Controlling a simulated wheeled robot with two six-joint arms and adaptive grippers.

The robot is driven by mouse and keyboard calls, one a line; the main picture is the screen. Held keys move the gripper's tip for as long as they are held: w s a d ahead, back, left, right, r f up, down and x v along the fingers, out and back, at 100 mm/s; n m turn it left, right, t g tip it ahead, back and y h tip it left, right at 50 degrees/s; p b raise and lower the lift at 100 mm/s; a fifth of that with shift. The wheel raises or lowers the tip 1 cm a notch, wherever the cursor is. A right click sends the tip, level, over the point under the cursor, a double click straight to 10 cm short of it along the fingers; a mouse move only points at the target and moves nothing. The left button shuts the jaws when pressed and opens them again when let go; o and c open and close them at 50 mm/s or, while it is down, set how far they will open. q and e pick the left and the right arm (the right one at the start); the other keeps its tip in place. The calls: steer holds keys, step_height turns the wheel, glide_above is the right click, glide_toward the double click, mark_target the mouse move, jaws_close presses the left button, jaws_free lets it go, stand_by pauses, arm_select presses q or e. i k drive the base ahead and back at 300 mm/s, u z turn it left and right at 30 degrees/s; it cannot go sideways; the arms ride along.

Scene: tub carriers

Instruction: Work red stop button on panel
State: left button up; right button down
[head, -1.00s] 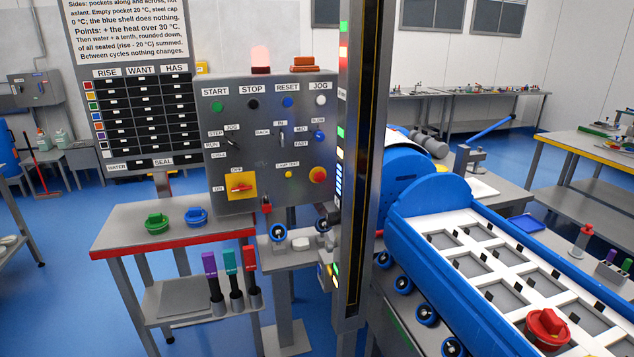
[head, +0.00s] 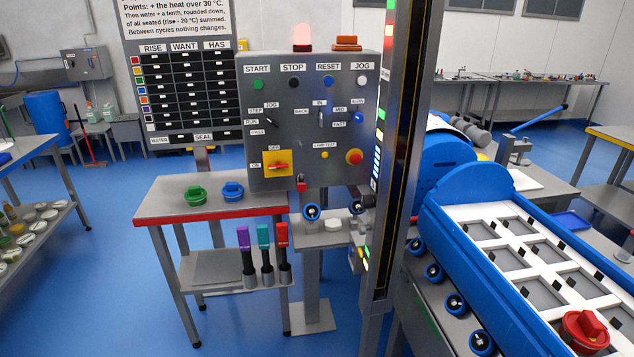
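The grey control panel (head: 285,120) stands left of the dark upright post in the head view. A dark button (head: 295,83) is under the STOP label in the top row. It does not look red. Beside it are a green button (head: 258,84) under START, a blue one (head: 328,81) under RESET and a pale one (head: 362,80) under JOG. A red switch on a yellow plate (head: 265,163) is at the lower left. Neither of my grippers shows.
A red-edged table (head: 160,197) with green and blue knobbed pieces stands in front of the panel's left side. The post (head: 400,150) and blue-sided carrier (head: 447,232) bound the right. Blue floor is open at the left front.

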mark_target(355, 158)
steer(key=u, duration=0.5)
steer(key=k, duration=1.25)
steer(key=u, duration=0.9)
steer(key=i, duration=2.75)
steer(key=z, duration=1.7)
steer(key=i, duration=0.85)
steer(key=z, duration=0.6)
steer(key=i, duration=0.85)
steer(key=u, duration=0.2)
